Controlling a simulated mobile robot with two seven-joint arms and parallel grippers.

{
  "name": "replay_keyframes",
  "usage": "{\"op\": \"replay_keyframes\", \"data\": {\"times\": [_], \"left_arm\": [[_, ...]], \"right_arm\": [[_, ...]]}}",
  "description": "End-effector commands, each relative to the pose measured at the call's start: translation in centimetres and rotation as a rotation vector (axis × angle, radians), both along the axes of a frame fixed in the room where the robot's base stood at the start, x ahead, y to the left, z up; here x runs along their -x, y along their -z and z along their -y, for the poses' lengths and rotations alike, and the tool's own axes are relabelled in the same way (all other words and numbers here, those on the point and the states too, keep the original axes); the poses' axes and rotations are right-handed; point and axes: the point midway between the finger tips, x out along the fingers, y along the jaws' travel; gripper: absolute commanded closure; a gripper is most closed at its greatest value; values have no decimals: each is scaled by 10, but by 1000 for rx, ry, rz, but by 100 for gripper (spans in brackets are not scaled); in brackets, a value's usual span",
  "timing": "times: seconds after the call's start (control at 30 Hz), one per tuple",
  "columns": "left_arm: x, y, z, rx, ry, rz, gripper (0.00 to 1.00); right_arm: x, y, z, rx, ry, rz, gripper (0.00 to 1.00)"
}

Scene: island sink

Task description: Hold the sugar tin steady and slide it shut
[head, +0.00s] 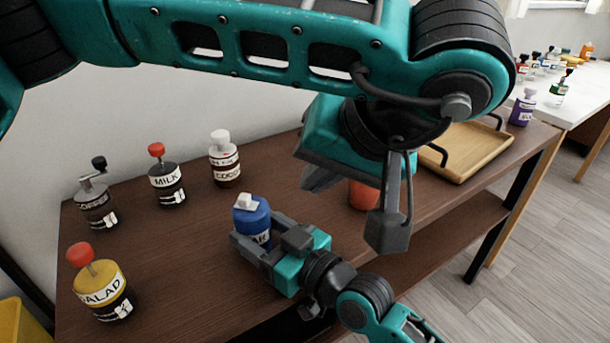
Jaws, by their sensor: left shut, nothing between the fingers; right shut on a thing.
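A blue tin (255,220) with a white block-like piece on top stands on the brown table. I take it for the sugar tin, though its label is mostly hidden by a finger. My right gripper (253,234) is shut on the tin's body from the front right. The white piece (243,202) sits towards the tin's left side; I cannot tell whether the top is closed. My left gripper (318,183) is shut and empty, above and to the right of the tin, apart from it.
Salad (100,283), coffee (96,206), milk (166,186) and cocoa (224,165) containers stand left of and behind the tin. An orange-red object (361,196) is partly hidden behind my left gripper. A wooden tray (465,152) lies at the right. Bare tabletop surrounds the tin's left.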

Motion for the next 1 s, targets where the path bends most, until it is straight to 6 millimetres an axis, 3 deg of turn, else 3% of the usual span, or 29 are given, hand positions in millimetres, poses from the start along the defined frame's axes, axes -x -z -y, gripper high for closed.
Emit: {"op": "replay_keyframes", "data": {"times": [0.27, 0.3, 0.6, 1.0], "left_arm": [[1, -2, 1, 0, 0, -1, 100], [1, -2, 1, 0, 0, -1, 100], [1, -2, 1, 0, -1, -1, 100], [1, -2, 1, 0, -1, -1, 100]], "right_arm": [[0, 0, 0, 0, 0, 0, 74], [0, 0, 0, 0, 0, 0, 39], [0, 0, 0, 0, 0, 0, 10], [7, 1, 10, 2, 1, 1, 10]]}}
